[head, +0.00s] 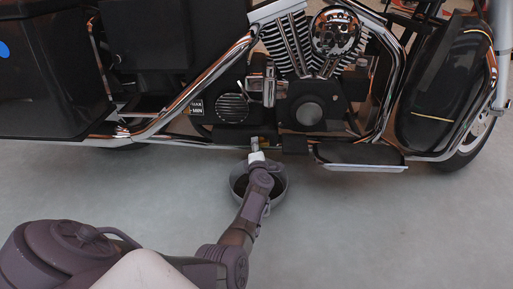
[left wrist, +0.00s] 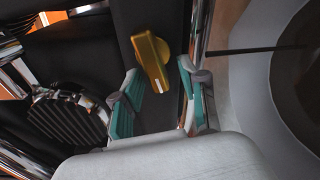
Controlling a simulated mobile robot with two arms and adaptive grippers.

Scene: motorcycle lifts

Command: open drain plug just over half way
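The drain plug (left wrist: 152,60) shows as a gold lever with a rounded knob and a small white mark, against the dark underside of the motorcycle. My left gripper (left wrist: 160,74) has its teal-padded fingers apart. The plug's lower end lies near the space between the fingertips, and no grip on it shows; I cannot tell whether they touch. In the head view my left gripper (head: 256,146) is at the motorcycle's lower edge, and the plug cannot be made out there. My right gripper is not in view.
The motorcycle (head: 310,112) spans the head view, with chrome pipes and a footboard (head: 360,157) right of my gripper. A round dark drain pan (head: 281,193) is on the floor under my left wrist; its rim (left wrist: 280,95) shows at right in the wrist view. Grey floor (head: 400,230) is clear at right.

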